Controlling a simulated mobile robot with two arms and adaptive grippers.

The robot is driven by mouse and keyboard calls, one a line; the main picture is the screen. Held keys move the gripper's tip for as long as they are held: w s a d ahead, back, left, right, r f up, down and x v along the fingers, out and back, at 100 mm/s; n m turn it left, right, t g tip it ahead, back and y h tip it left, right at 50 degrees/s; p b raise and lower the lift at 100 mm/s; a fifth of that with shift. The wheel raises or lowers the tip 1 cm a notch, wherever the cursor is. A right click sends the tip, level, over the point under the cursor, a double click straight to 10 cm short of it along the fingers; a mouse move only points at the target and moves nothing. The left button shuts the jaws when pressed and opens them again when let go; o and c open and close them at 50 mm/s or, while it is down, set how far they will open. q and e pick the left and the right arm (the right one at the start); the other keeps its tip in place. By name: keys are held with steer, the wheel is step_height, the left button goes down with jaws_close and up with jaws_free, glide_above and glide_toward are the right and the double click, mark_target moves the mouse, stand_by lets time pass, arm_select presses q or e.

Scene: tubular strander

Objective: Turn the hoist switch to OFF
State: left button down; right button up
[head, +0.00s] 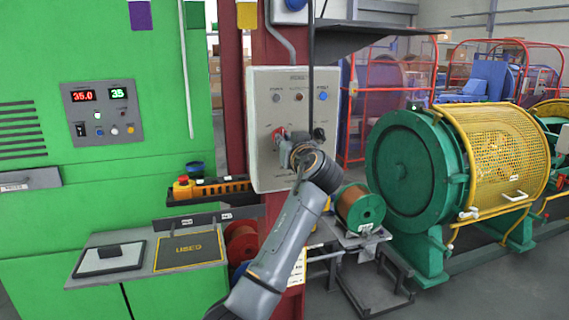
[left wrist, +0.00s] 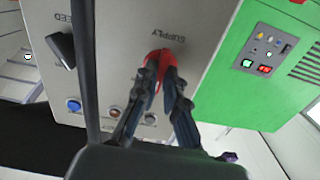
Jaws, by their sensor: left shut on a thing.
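A grey control box (head: 262,105) hangs on the dark red column. On its lower part is a red rotary switch (head: 278,133), labelled SUPPLY in the left wrist view (left wrist: 160,58). The word HOIST is not readable in either view. My left gripper (head: 284,142) is at the box face, shut on the red switch, with a finger on each side of it in the left wrist view (left wrist: 161,80). The fingers hide part of the switch, so its exact angle is unclear. My right gripper is out of view.
A black knob (left wrist: 62,48) sits beside the switch. Lamps and a blue button (head: 322,96) are higher on the box. A dark vertical cable or rod (head: 311,60) passes before the box. A green cabinet (head: 60,200) stands left; a green drum machine (head: 405,170) stands right.

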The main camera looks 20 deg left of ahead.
arm_select(q)
steer(key=shift+f+n+b, duration=0.1)
steer(key=shift+n+b, duration=3.3)
steer(key=shift+n, duration=1.2)
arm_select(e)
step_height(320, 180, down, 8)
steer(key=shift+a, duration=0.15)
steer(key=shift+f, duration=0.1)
arm_select(q)
steer(key=c, duration=1.4)
jaws_free()
